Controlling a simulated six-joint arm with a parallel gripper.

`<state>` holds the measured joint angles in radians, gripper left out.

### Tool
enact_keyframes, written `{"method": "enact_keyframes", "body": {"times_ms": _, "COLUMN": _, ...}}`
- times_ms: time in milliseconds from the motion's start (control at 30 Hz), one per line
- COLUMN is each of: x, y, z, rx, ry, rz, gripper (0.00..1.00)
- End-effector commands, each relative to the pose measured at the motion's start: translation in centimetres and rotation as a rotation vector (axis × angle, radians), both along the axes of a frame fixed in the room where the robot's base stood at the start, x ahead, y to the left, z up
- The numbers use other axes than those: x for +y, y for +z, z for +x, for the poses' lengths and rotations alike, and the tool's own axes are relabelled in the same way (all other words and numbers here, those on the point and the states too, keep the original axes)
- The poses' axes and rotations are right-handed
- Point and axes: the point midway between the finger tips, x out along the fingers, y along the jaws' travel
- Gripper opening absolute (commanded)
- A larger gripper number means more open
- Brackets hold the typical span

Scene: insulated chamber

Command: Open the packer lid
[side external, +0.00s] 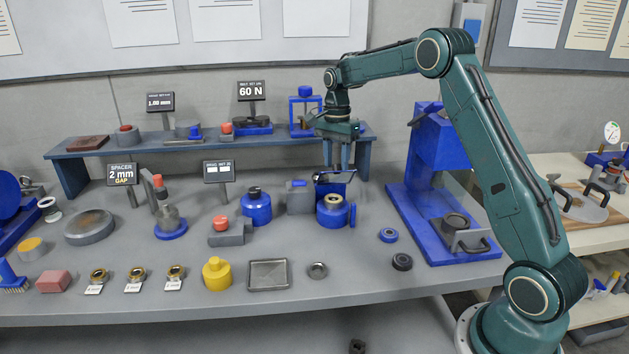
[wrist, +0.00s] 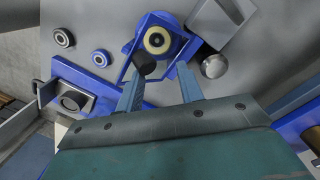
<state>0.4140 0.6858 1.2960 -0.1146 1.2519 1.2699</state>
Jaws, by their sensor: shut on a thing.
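The packer (side external: 332,213) is a small blue pot on the bench with a pale ring in its open top. Its blue lid (side external: 338,188) stands raised and tilted at the back of the pot. My gripper (side external: 337,172) points down at the lid's upper edge and is shut on the lid. A dark handle shows beside the fingertips. In the wrist view the packer (wrist: 157,40) lies just beyond my gripper (wrist: 159,76), with the dark round handle end close to the left finger. The exact contact between fingers and lid is partly hidden.
A grey block (side external: 300,198) stands close left of the packer, and a blue bottle (side external: 256,207) farther left. The blue press (side external: 440,165) is to the right. A blue ring (side external: 388,235) and a dark ring (side external: 402,262) lie in front. A shelf (side external: 180,145) runs behind.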

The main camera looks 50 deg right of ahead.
Motion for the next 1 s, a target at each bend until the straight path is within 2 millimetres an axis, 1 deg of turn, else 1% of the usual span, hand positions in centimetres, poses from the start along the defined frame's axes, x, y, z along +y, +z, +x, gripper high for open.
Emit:
{"method": "enact_keyframes", "body": {"times_ms": 33, "x": 0.7, "y": 0.3, "z": 0.4, "rx": -0.021, "ry": 0.014, "rz": -0.01, "gripper": 0.27}}
{"method": "enact_keyframes", "body": {"times_ms": 367, "x": 1.6, "y": -0.2, "z": -0.5, "rx": -0.084, "ry": 0.016, "rz": -0.072, "gripper": 0.27}}
{"method": "enact_keyframes", "body": {"times_ms": 667, "x": 3.5, "y": -2.4, "z": -2.5, "rx": -0.078, "ry": 0.015, "rz": -0.068, "gripper": 0.27}}
{"method": "enact_keyframes", "body": {"times_ms": 800, "x": 4.4, "y": -3.8, "z": -3.4, "rx": -0.077, "ry": 0.014, "rz": -0.068, "gripper": 0.27}}
{"method": "enact_keyframes", "body": {"times_ms": 1000, "x": 5.0, "y": -6.1, "z": -4.3, "rx": -0.073, "ry": 0.012, "rz": -0.07, "gripper": 0.27}}
